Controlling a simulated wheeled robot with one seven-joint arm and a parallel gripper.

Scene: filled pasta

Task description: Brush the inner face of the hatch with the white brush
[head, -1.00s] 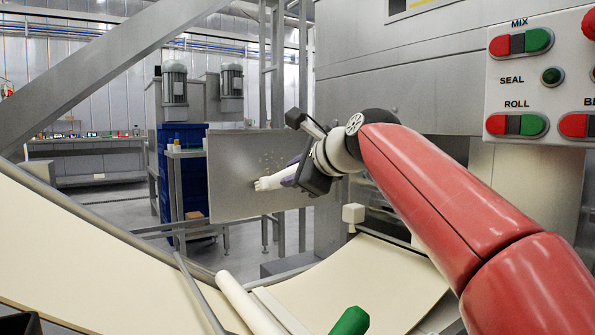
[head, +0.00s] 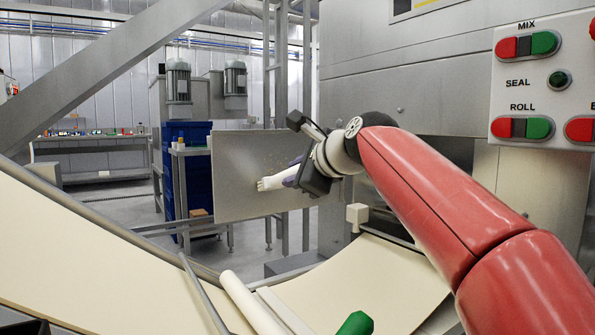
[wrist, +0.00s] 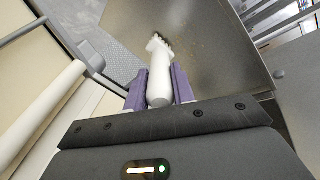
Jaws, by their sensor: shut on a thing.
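The hatch (head: 235,180) is a flat grey metal plate standing open in the middle of the head view. It also fills the upper middle of the wrist view (wrist: 215,50), where small yellowish specks show on its face. My gripper (head: 292,179) is in front of this face, its purple fingers shut on the handle of the white brush (wrist: 159,72). The brush head (head: 266,184) points left in the head view and its dark bristles face the hatch. They look very close to the plate; I cannot tell whether they touch.
A control panel (head: 543,85) with red and green buttons is at the upper right. Cream sheets of dough (head: 360,285) and a pale roller (head: 250,303) lie below the arm. Blue crates (head: 187,150) stand behind the hatch. A diagonal metal beam (head: 95,85) crosses the upper left.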

